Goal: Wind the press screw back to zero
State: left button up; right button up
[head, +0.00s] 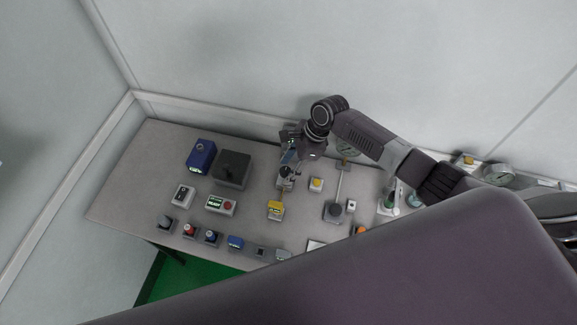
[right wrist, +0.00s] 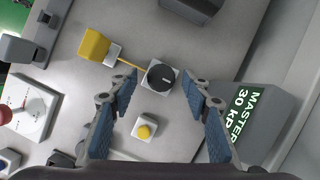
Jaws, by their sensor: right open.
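A round black knob with a white mark (right wrist: 161,77) sits on a small pale square base in the right wrist view. It looks like the press screw, but I cannot read a scale or a zero on it. A thin yellow line runs from its base to a yellow block (right wrist: 95,43). My right gripper (right wrist: 159,76) is open and empty, with its blue finger pads on either side of the knob and apart from it. In the head view my right gripper (head: 290,153) hangs over the back middle of the table. My left gripper is not in view.
A yellow button on a white base (right wrist: 145,128) sits close to the knob. A grey box labelled MASTER 30 KP (right wrist: 250,115) stands beside the right finger. In the head view, a blue box (head: 201,156), a dark box (head: 232,169) and a READY display (head: 221,204) stand to the left.

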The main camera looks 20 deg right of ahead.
jog(key=shift+c, duration=0.3)
jog(key=c, duration=1.1)
jog(key=shift+w+n, duration=0.1)
jog(key=shift+n, duration=0.3)
